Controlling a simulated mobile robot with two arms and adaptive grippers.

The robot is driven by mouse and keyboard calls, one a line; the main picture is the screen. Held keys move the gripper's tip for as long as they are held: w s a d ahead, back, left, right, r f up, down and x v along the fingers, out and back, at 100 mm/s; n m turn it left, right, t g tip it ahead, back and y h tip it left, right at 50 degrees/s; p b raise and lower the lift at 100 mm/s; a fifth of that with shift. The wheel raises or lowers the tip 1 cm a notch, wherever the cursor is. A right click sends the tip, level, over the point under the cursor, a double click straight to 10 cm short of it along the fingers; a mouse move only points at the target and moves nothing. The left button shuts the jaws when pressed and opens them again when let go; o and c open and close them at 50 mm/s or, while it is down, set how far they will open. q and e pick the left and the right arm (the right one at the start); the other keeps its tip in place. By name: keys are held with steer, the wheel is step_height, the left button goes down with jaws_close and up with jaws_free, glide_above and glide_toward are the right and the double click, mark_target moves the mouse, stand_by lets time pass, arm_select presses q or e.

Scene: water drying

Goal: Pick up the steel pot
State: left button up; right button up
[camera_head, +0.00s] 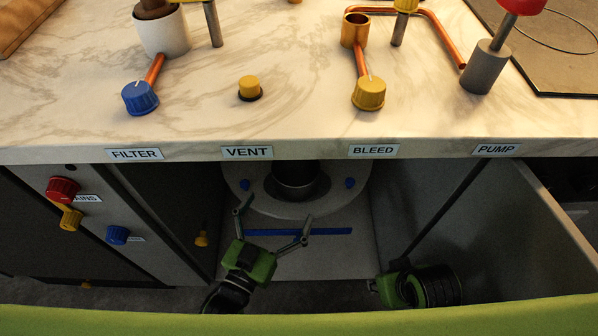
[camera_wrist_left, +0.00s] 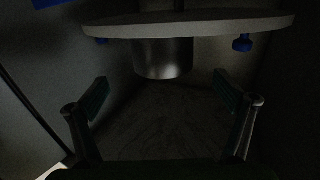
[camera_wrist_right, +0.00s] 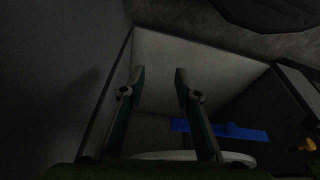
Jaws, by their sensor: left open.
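The steel pot (camera_head: 295,178) is a dark metal cylinder inside the open cabinet under the counter, with its upper part hidden by the counter edge in the head view. A round grey plate (camera_head: 262,203) surrounds it there. In the left wrist view the pot (camera_wrist_left: 163,58) shows ahead, between and beyond the fingertips. My left gripper (camera_head: 272,216) is open and empty in front of the plate, apart from the pot. My right gripper (camera_wrist_right: 160,78) has its fingers apart with nothing between them. In the head view it is low at the right of the cabinet, its fingers hard to see.
Blue knobs (camera_head: 350,183) sit on the plate's sides. A blue strip (camera_head: 325,231) lies in front of it. The cabinet door (camera_head: 545,215) stands open at right; a panel with knobs (camera_head: 118,235) is at left. The counter edge (camera_head: 305,152) overhangs the opening.

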mark_target(289, 190)
arm_select(q)
steer(key=x, duration=0.6)
steer(key=shift+b, duration=0.4)
steer(key=shift+w, duration=0.4)
steer(key=b+x, duration=0.1)
steer(key=x, duration=0.3)
steer(key=shift+w, duration=0.3)
steer(key=shift+r, duration=0.1)
arm_select(e)
steer(key=v, duration=0.3)
steer(key=shift+s+f, duration=0.1)
steer(key=shift+s, duration=0.05)
arm_select(q)
steer(key=shift+r, duration=0.1)
steer(key=c, duration=1.4)
